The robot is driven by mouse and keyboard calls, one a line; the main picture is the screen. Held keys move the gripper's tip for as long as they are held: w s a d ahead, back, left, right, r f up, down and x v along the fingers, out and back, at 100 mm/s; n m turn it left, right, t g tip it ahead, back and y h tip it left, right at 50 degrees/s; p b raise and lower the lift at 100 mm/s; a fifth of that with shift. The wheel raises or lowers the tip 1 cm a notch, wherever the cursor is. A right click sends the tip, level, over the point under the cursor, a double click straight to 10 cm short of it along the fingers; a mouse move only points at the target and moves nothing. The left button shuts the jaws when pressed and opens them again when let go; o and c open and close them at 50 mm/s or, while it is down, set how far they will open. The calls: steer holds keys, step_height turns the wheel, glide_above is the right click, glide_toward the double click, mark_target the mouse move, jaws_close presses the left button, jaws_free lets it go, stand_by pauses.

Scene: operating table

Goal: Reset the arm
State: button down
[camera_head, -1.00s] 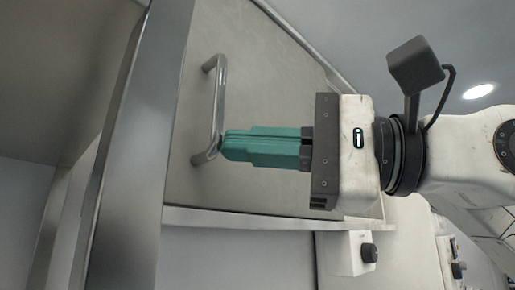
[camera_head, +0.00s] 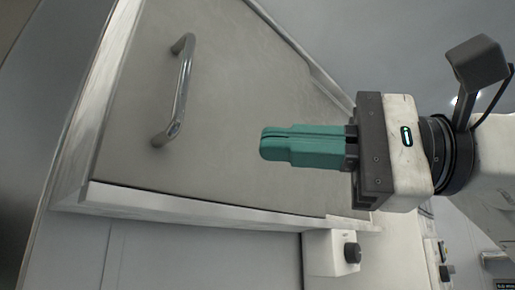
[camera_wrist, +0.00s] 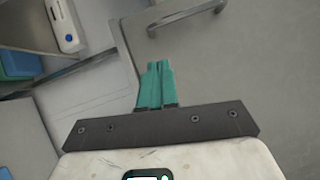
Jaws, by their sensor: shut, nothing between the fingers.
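My gripper (camera_head: 264,144) has teal fingers that are pressed together with nothing between them. In the head view it points left, in front of a grey door panel (camera_head: 225,70) and to the right of a metal bar handle (camera_head: 183,90), apart from it. In the wrist view the closed fingers (camera_wrist: 157,64) point up the picture, and the handle (camera_wrist: 185,14) is beyond them to the upper right. My white wrist and part of my arm show at the right of the head view.
A white box with a black knob (camera_head: 352,252) is below the door panel. The wrist view shows a white device with a blue button (camera_wrist: 66,28) and a blue container (camera_wrist: 20,66) on a shelf at the upper left. Open space lies around my fingers.

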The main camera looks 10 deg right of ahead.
steer(key=r+v, duration=0.1)
steer(key=v, duration=0.5)
steer(key=shift+d+f+b, duration=0.15)
steer(key=shift+f+b, duration=0.3)
steer(key=shift+f, duration=0.1)
